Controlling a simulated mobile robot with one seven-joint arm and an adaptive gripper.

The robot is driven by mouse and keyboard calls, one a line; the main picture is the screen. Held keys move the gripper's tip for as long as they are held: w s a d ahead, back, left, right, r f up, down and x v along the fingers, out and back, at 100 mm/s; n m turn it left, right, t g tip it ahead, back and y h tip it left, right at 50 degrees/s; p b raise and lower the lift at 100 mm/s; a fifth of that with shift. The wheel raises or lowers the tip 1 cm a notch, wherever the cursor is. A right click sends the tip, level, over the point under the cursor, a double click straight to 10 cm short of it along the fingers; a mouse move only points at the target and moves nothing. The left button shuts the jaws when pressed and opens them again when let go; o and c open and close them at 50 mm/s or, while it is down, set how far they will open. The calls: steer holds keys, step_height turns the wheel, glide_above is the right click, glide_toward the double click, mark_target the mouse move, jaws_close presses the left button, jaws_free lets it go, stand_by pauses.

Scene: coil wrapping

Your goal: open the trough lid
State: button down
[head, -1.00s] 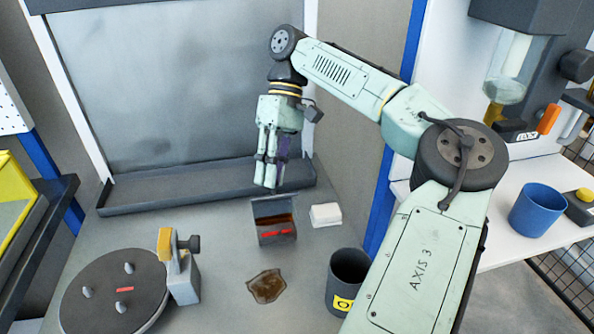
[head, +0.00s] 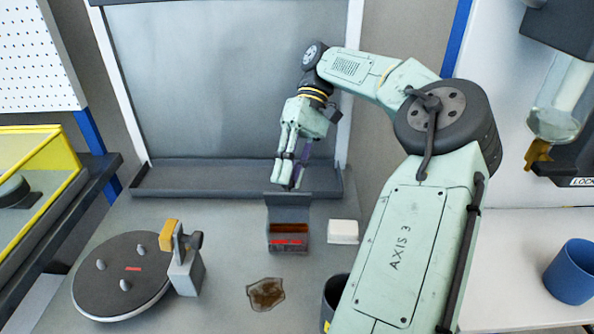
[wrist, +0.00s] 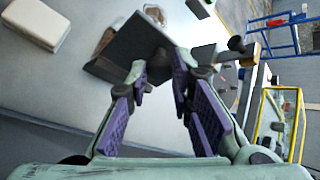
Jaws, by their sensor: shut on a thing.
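The trough (head: 288,245) is a small dark grey box with red marks on its front, on the grey table in the head view. Its brown inside shows. Its dark grey lid (head: 288,214) stands raised along the back edge, roughly upright. My gripper (head: 290,184) is at the lid's top edge, fingers pointing down, shut on the lid. In the wrist view, the lid (wrist: 128,47) is a dark plate at the fingertips (wrist: 160,72); it hides most of the trough.
A white block (head: 343,231) sits right of the trough. A brown puddle (head: 266,293) lies in front. A round turntable (head: 122,270) with pegs and a clamp (head: 183,265) stands at left. A dark cup (head: 333,300) is partly behind my arm. A grey tray (head: 220,180) runs behind.

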steer(key=shift+f, duration=0.1)
steer(key=c, duration=1.4)
jaws_free()
steer(key=shift+c, duration=0.2)
steer(key=shift+s+d, duration=0.1)
steer(key=shift+d, duration=0.1)
